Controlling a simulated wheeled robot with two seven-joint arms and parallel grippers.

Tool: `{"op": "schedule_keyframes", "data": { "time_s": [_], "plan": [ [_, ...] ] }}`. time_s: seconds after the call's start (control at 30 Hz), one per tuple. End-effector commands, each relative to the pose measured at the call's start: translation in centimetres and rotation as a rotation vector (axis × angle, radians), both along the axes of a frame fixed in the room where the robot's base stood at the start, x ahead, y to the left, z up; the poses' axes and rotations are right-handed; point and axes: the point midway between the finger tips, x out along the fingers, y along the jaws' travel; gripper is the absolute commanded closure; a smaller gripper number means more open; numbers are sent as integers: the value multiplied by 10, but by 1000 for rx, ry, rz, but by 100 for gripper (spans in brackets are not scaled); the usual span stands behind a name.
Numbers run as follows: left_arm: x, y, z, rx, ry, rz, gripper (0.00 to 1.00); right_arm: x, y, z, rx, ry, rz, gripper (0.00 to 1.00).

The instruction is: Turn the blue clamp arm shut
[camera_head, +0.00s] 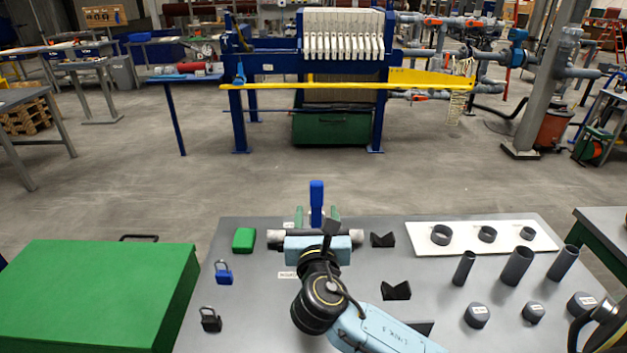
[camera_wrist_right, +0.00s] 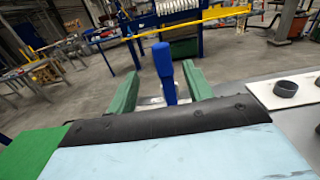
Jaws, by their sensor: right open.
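The blue clamp arm (camera_head: 316,196) stands upright near the far edge of the grey table, and it also shows upright in the right wrist view (camera_wrist_right: 164,72). My right gripper (camera_head: 316,214) is open, with its green fingers on either side of the clamp arm. In the right wrist view my right gripper (camera_wrist_right: 161,84) shows a gap between each finger and the arm. The clamp's lower part is mostly hidden behind my gripper; a bit of pale metal shows at its foot. My left gripper is not in view.
A green case (camera_head: 95,290) stands at the left. Blue (camera_head: 223,274) and black (camera_head: 210,321) padlocks, a green block (camera_head: 244,240) and black V-blocks (camera_head: 396,291) lie around. A white board (camera_head: 437,251) with rings and several grey cylinders occupy the right side.

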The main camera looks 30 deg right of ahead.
Motion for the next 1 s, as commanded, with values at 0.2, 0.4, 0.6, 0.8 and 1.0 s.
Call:
{"op": "schedule_keyframes", "data": {
  "time_s": [0.2,0.4,0.6,0.8,1.0],
  "plan": [
    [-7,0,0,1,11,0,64,37,-24,1,3,-1,-5,49],
    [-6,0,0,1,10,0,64,72,-45,0,4,0,-4,49],
    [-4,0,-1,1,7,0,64,95,-59,-1,6,1,-2,49],
    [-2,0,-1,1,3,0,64,103,-64,-1,8,1,-2,49],
    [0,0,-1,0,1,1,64,103,-64,-1,8,1,-1,49]
  ]
}}
